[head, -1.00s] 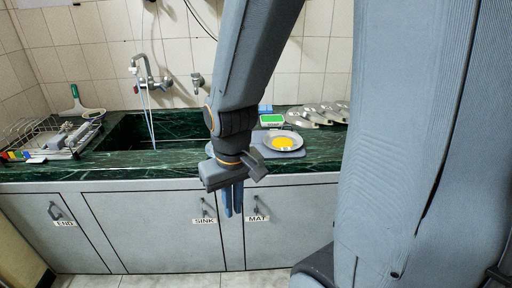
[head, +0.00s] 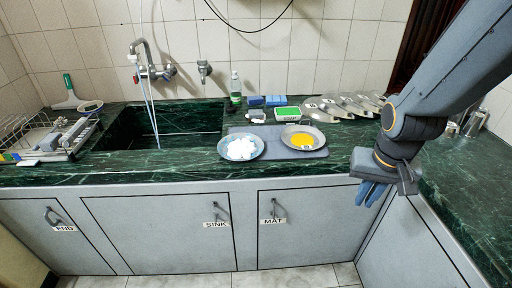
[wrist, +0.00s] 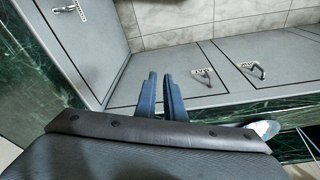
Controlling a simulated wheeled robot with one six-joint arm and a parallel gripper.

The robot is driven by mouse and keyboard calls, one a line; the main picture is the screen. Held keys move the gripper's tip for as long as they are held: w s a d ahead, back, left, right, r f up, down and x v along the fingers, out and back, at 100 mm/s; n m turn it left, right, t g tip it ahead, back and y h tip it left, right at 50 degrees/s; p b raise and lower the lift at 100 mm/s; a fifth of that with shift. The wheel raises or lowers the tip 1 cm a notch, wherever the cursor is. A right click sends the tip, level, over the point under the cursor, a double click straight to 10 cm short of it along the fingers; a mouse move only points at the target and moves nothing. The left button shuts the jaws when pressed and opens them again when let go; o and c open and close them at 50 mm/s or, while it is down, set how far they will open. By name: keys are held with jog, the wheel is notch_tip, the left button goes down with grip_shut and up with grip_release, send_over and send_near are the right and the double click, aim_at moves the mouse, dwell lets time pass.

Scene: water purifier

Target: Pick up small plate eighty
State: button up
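Several small metal plates (head: 341,107) lie in an overlapping row on the counter at the back right. Their markings are too small to read, so I cannot tell which is eighty. A plate with yellow contents (head: 294,131) and a plate with white contents (head: 257,152) sit side by side on a grey mat (head: 317,153). My gripper (head: 368,202) points down in front of the counter's right part, apart from all plates. In the wrist view my gripper (wrist: 160,74) shows a narrow gap between its fingers, with nothing between them.
The sink (head: 140,135) with a running tap (head: 148,68) is at the left, beside a dish rack (head: 50,140). A green-and-white box (head: 287,113) and a bottle (head: 235,88) stand behind the mat. The right counter (head: 462,195) has bare room.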

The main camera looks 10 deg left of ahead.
jog(key=w+a+f+m+t, duration=0.2)
jog(key=w+a+f, duration=0.15)
jog(key=w, duration=0.45)
jog(key=m+t+y+b, duration=0.3)
jog(key=m+y, duration=0.4)
jog(key=y, duration=0.2)
send_near(236, 161)
jog(key=shift+w+d+p+x, duration=0.15)
jog(key=shift+p+x, duration=0.2)
jog(key=shift+x, duration=1.5)
jog(key=shift+w+d+p+x, duration=0.1)
jog(key=shift+p+x, duration=0.2)
jog(key=shift+x, duration=1.55)
jog(key=shift+f, duration=0.1)
grip_shut()
